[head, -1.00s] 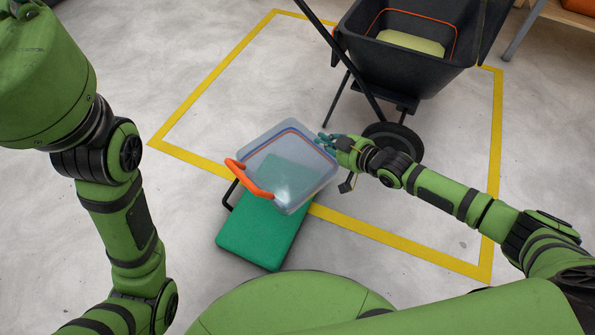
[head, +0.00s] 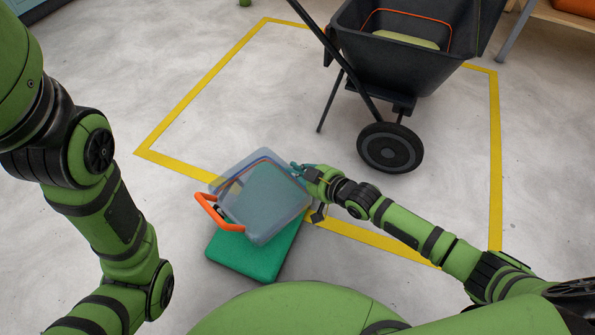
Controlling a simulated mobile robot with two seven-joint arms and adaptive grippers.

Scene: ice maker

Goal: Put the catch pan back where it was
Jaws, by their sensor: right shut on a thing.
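The catch pan (head: 268,210) is a translucent, shallow square tray with an orange handle (head: 215,212) at its left. My right gripper (head: 299,169) is shut on the upper right edge of the catch pan, opposite the handle. The pan appears held above a green flat pad (head: 258,262), which shows through it and below it. The gap between pan and pad cannot be judged. My left arm comes down the left side, and its gripper is outside the picture.
A black wheelbarrow (head: 400,55) with one wheel (head: 390,147) stands at the upper right, a pale yellow-green item inside its tub. A yellow floor line (head: 215,68) frames it. A shelf or bench edge (head: 555,15) is at the top right. The grey floor inside the line is mostly clear.

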